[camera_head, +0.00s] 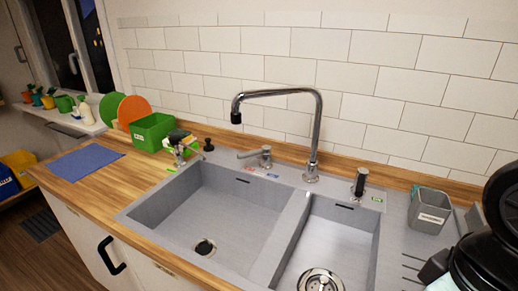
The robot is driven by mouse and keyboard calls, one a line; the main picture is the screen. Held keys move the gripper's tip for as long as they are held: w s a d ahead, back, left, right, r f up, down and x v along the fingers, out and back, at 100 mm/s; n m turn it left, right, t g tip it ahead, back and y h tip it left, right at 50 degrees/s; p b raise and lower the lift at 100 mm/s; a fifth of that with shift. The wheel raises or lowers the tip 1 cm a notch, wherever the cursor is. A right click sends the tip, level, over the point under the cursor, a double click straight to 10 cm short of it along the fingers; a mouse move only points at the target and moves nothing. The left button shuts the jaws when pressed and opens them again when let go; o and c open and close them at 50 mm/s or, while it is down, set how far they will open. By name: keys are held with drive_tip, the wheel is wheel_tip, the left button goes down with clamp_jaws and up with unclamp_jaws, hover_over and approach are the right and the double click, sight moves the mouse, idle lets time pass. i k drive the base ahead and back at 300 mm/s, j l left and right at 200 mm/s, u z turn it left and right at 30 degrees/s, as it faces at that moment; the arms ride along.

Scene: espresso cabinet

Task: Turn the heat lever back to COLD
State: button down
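The heat lever (252,154) is a grey metal handle on a short post behind the sink, left of the tall faucet (316,130). Its handle points to the left. Small red and blue labels lie on the sink deck just in front of its post, red to the left and blue to the right; their text is too small to read. My gripper's fingers are not in view. Dark rounded parts at the lower right edge look like my own arm, well to the right of the lever.
The double sink (150,210) has two basins. A black-topped knob (360,182) stands right of the faucet, and a grey bin (429,210) further right. A green box (152,131) and blue cloth (85,162) are on the left counter. The faucet spout arches left above the lever.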

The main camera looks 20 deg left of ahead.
sight(267, 150)
drive_tip(key=i+j, duration=0.1)
drive_tip(key=j, duration=0.95)
drive_tip(key=i+j+u, duration=0.1)
drive_tip(key=j, duration=0.4)
drive_tip(key=i+j, duration=0.15)
drive_tip(key=j, duration=0.4)
drive_tip(key=i+j, duration=0.1)
drive_tip(key=j, duration=0.4)
drive_tip(key=i+j, duration=0.1)
drive_tip(key=j, duration=0.45)
drive_tip(key=u, duration=0.05)
